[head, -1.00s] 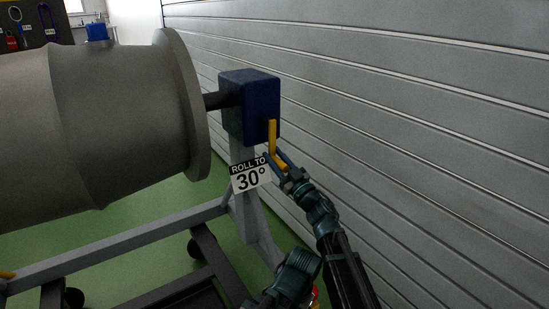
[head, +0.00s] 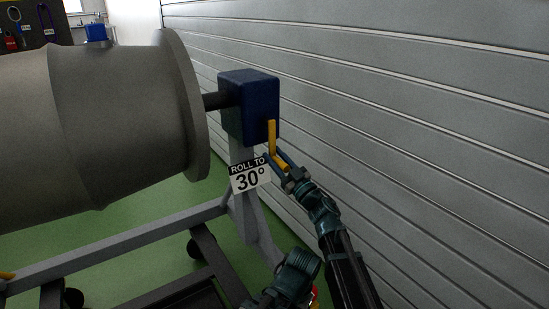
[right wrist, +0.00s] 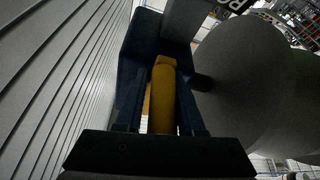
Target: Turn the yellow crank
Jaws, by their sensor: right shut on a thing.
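The yellow crank (head: 272,133) is on the face of a dark blue gearbox (head: 252,100). Its arm stands upright, and its handle sticks out low toward my right gripper. My right gripper (head: 277,161) is shut on the crank's handle. In the right wrist view the yellow handle (right wrist: 163,95) lies between the two fingers, with the blue gearbox (right wrist: 140,50) behind it. A sign reading "ROLL TO 30°" (head: 250,175) is on the stand below the gearbox. My left gripper is not in view.
A large grey engine body (head: 110,120) is left of the gearbox, joined by a dark shaft. A grey stand frame (head: 130,245) runs below it over the green floor. A ribbed grey wall (head: 420,110) is close on the right.

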